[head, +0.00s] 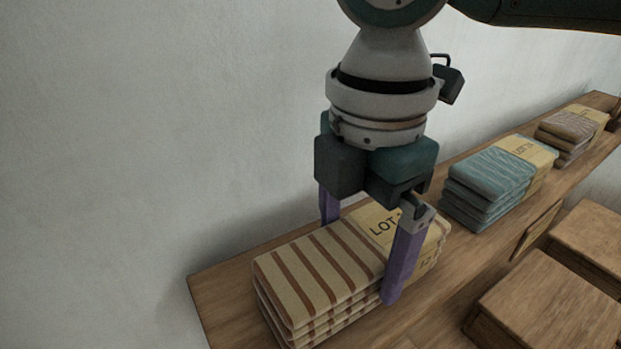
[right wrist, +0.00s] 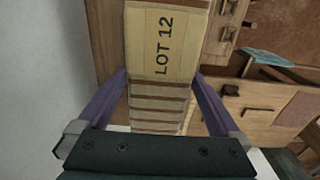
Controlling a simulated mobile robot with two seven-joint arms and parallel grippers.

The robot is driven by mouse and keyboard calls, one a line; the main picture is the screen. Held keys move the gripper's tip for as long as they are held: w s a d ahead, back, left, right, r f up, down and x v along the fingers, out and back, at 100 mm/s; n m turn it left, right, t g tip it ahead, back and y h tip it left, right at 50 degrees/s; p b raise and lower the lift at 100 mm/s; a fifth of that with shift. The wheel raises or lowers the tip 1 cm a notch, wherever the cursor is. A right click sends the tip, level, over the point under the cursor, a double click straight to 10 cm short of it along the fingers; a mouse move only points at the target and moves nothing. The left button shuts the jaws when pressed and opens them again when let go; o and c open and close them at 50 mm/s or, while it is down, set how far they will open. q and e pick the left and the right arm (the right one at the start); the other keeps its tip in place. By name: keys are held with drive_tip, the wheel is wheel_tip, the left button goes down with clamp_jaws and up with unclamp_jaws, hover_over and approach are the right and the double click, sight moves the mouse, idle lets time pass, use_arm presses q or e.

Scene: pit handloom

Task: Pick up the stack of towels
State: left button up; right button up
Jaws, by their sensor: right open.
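A stack of folded cream towels with brown stripes (head: 312,272) lies at the near left end of a wooden shelf in the head view. A paper band marked LOT wraps its right part; the right wrist view shows the band (right wrist: 165,45) reading LOT 12. My right gripper (head: 360,255) points down over the stack, open, with one purple finger on the near side and the other on the wall side. The far fingertip is hidden behind the stack. In the right wrist view the fingers flank the striped towels (right wrist: 157,105). I cannot tell whether they touch. My left gripper is not in view.
A blue-grey banded towel stack (head: 490,182) and a brownish one (head: 572,130) stand farther along the shelf (head: 225,300). A pale wall (head: 150,130) runs close behind. Wooden boxes or drawers (head: 550,305) sit lower at the right.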

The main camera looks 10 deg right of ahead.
drive_tip(key=c, duration=1.2)
drive_tip(key=shift+r, duration=0.1)
